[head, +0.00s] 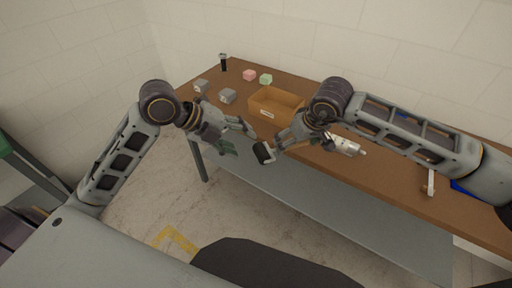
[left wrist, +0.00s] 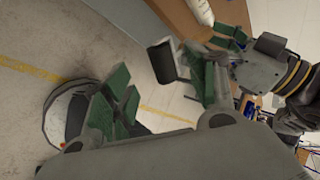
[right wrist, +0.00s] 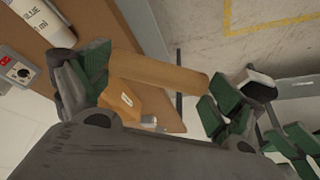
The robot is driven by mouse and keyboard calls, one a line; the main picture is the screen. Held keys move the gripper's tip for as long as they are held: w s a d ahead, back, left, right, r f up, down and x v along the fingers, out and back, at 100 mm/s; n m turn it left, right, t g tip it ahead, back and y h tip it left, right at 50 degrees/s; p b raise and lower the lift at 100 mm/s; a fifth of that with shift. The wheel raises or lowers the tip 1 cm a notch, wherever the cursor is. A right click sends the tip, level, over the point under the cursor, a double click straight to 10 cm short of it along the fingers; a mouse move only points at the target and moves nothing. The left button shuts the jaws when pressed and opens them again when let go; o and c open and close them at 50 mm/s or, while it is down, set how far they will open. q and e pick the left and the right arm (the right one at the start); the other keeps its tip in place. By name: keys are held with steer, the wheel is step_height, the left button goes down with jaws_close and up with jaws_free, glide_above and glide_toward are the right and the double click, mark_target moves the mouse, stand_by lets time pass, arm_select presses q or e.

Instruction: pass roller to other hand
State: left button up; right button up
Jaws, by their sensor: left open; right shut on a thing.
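The roller (head: 263,153) has a black cylinder with a pale end and a thin frame. It hangs at the fingertips of my right gripper (head: 284,140), which is shut on it, off the table's front edge. In the right wrist view a tan rod-like piece (right wrist: 158,73), apparently its handle, spans between that gripper's fingers. My left gripper (head: 240,138) is open and empty, just left of the roller. In the left wrist view the black cylinder (left wrist: 160,60) shows beyond the gap between the left fingers. I cannot tell whether they touch it.
The space in front of the table, above the floor, is free.

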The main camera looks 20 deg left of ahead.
mark_target(256, 148)
arm_select(q)
steer(key=shift+x, duration=3.95)
steer(key=c, duration=1.1)
steer(key=shift+c, duration=0.9)
arm_select(e)
steer(key=o, duration=0.8)
steer(key=shift+r, duration=0.15)
steer(key=shift+v, duration=5.85)
